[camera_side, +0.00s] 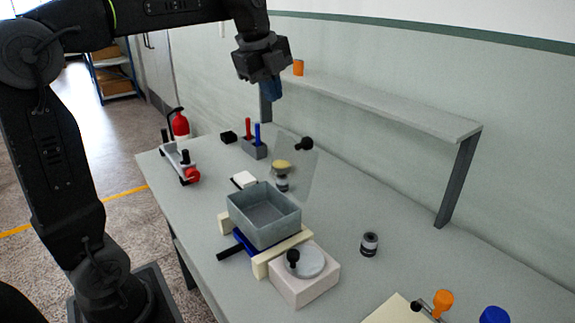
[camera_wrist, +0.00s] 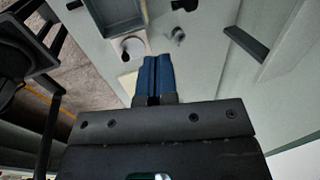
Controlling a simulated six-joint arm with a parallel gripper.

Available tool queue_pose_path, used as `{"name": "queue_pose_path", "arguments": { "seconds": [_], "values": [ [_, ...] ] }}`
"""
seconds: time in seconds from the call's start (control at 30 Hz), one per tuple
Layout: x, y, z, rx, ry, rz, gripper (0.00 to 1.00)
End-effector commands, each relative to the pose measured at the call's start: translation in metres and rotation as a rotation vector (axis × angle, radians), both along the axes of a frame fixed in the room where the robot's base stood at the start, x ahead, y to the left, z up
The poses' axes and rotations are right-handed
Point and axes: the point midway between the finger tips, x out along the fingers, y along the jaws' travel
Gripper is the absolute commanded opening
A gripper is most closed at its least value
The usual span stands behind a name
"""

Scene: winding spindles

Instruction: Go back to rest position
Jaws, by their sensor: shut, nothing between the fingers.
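My gripper (camera_side: 272,90) is raised high above the far part of the table in the side view, well clear of everything on it. Its blue fingers point down. In the wrist view my gripper (camera_wrist: 158,60) shows its two blue fingers pressed together with nothing between them. The table (camera_side: 330,215) lies below. A grey open bin (camera_side: 262,238) stands near its middle and looks empty.
A raised shelf (camera_side: 385,100) with an orange item (camera_side: 298,67) runs along the wall. A clear upright panel (camera_side: 300,170), a white box with a round plate (camera_side: 318,285), a dark cylinder (camera_side: 369,244) and a red-and-blue tool holder (camera_side: 254,148) stand on the table.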

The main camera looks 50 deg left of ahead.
Motion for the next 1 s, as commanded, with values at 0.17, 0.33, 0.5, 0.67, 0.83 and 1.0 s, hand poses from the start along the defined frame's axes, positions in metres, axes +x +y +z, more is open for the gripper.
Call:
{"name": "queue_pose_path", "arguments": {
  "seconds": [0.17,0.33,0.5,0.67,0.83,1.0],
  "values": [
    [-0.022,-0.018,-0.006,-0.044,-0.025,0.167,0.0],
    [-0.065,-0.048,-0.026,-0.152,-0.073,0.505,0.0],
    [-0.11,-0.072,-0.056,-0.293,-0.121,0.857,0.0],
    [-0.148,-0.088,-0.088,-0.436,-0.154,1.155,0.0],
    [-0.173,-0.096,-0.114,-0.548,-0.165,1.364,0.0],
    [-0.181,-0.098,-0.123,-0.59,-0.166,1.444,0.0]
  ]
}}
